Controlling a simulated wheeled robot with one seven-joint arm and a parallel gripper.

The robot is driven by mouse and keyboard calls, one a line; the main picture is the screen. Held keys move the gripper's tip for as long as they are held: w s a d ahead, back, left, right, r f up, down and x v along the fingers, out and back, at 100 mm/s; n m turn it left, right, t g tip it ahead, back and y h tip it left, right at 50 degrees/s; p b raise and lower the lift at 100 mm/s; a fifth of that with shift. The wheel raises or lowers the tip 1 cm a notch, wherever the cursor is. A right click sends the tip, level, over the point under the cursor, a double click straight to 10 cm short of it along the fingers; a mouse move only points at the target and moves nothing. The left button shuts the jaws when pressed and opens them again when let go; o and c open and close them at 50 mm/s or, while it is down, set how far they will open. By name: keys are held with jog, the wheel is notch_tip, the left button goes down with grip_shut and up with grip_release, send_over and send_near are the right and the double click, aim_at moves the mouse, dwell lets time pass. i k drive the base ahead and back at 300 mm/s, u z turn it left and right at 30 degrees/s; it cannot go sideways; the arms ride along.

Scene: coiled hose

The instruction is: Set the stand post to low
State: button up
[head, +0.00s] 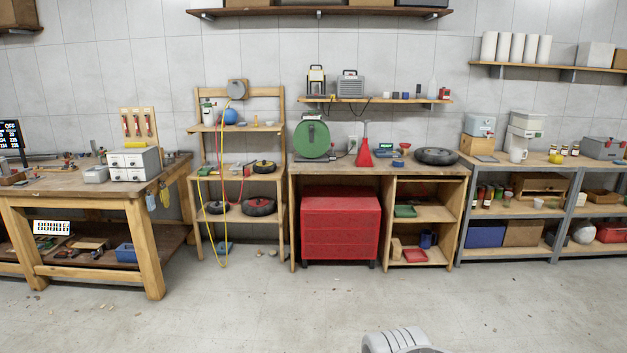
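A red stand (365,153) with a wide base and narrow top stands upright on the wooden workbench (450,171) in the middle of the room. Its thin grey post (365,128) sticks up from the top. The stand is small in the head view, so its height setting and any pin or lever cannot be made out. A rounded pale grey part of my own arm shows at the bottom edge. My gripper's fingers are not in view, and the stand is far from that part.
A green round reel (312,139) stands left of the stand, and a black tyre (437,156) lies to its right. A small device with a green display (386,146) is close by. A red drawer cabinet (341,225) fills the space below. The floor in front is mostly clear.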

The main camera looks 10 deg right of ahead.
aim_at(366, 130)
jog(key=z, duration=0.55)
jog(key=i, duration=4.5)
jog(key=u, duration=0.8)
